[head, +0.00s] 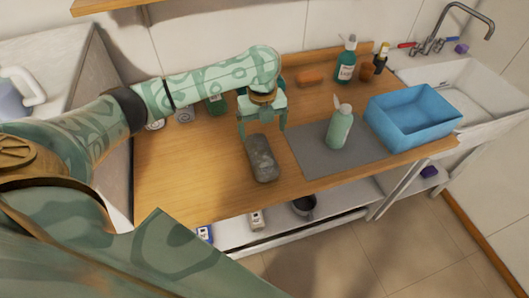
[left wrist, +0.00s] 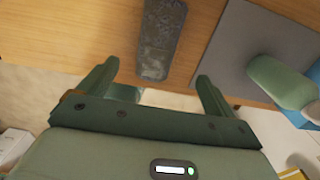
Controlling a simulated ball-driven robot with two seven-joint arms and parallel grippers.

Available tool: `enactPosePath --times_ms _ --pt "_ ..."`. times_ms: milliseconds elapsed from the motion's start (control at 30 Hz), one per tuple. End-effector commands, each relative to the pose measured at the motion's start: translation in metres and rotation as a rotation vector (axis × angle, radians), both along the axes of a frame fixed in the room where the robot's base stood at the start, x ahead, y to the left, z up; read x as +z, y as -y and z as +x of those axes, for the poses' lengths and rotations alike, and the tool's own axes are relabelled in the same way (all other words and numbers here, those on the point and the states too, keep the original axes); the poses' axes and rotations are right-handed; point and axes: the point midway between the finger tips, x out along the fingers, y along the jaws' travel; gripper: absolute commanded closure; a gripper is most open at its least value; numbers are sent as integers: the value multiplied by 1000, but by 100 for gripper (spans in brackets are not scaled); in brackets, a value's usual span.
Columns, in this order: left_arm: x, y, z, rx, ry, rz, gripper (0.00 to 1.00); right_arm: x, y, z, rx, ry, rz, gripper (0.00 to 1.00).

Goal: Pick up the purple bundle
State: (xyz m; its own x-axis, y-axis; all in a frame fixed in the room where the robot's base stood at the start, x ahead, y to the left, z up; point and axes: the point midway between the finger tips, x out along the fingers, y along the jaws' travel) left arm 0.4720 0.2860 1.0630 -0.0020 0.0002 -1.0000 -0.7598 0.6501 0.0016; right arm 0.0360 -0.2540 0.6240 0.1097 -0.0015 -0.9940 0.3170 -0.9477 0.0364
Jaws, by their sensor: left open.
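My left gripper (head: 262,129) points down over the wooden counter, open and empty. A dark grey, mottled oblong block (head: 262,160) lies on the counter just in front of it; the fingers do not hold it. In the left wrist view, the block (left wrist: 160,40) lies beyond the open fingers of my left gripper (left wrist: 157,70). No large purple bundle shows. A small purple thing (head: 461,48) sits by the sink, and another purple thing (head: 429,171) is on the lower shelf at right; both are far from the gripper. My right gripper is not in view.
A pale green pump bottle (head: 340,128) stands on a grey mat (head: 310,163) right of the gripper. A blue bin (head: 430,138), a teal bottle (head: 346,62) and the sink (head: 480,85) are farther right. An orange-brown bar (head: 310,78) lies behind.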

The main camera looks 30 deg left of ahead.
Motion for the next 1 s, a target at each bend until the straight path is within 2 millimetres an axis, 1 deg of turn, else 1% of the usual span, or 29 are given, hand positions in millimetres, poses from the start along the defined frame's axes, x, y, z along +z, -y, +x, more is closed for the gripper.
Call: enactPosePath --times_ms 33,133,233,300,433,533,700,800,1000 --pt "-20 0 -1 2 -5 -1 9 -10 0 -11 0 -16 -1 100" --pt "-45 0 -1 2 -5 -1 9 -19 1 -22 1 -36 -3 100" --pt "-62 0 0 2 -2 1 9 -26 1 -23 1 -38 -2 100" --pt "-70 0 0 2 -1 -2 9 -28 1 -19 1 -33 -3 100" --pt "-76 0 0 1 1 -1 9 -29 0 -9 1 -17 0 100" --pt "-84 -1 -1 1 -1 -1 9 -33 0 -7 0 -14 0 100" --pt "-114 -5 -3 2 -3 0 9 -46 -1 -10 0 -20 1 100" --pt "-126 -5 -2 1 0 0 9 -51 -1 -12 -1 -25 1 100" --pt "-126 -5 -2 0 3 0 9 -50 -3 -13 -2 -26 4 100"
